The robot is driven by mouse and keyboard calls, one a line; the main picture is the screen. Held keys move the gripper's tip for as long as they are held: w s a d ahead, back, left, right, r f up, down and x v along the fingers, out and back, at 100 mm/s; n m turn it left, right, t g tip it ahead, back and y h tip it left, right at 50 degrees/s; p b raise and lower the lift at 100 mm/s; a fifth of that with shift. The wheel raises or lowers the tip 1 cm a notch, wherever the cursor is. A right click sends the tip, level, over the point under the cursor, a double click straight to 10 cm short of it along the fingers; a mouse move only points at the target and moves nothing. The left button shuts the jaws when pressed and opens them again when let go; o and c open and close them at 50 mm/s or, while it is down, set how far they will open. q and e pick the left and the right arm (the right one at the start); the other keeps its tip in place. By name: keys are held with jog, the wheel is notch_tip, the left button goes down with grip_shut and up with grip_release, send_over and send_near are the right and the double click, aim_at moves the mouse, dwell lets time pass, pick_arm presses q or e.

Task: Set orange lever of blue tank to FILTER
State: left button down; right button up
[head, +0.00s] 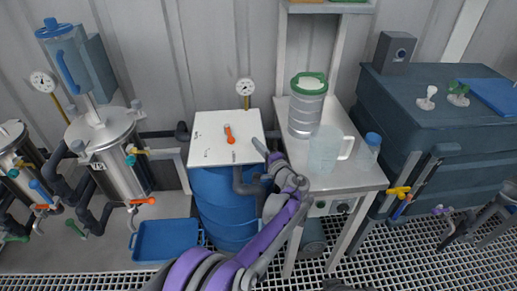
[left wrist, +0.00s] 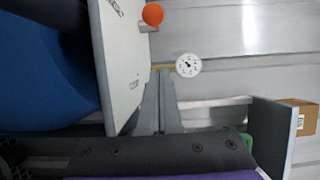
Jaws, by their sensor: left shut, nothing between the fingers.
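The blue tank (head: 222,205) stands upright at the middle, with a white panel (head: 207,130) on top. The orange lever (head: 229,133) sits near the panel's middle, its length running roughly away from me, slightly tilted. Small marks on the panel are too small to read. In the left wrist view, the lever's orange round end (left wrist: 152,14) stands out from the white panel face (left wrist: 122,55). My left gripper (head: 262,147) is shut and empty at the panel's right edge, apart from the lever; its fingers (left wrist: 160,98) show beside the panel. My right gripper is not in view.
A pressure gauge (head: 245,88) stands behind the panel. To the right, a white table (head: 345,178) holds a green-lidded jar (head: 306,110) and a clear jug (head: 325,150). A steel vessel (head: 117,160) with pipes stands left. A blue tray (head: 165,240) lies on the floor.

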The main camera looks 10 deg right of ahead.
aim_at(229, 133)
pick_arm(q)
jog(key=w+a, duration=0.4)
jog(key=a, duration=0.2)
jog(key=shift+b, duration=0.35)
jog(key=shift+w+a, duration=0.1)
jog(key=shift+a, duration=0.1)
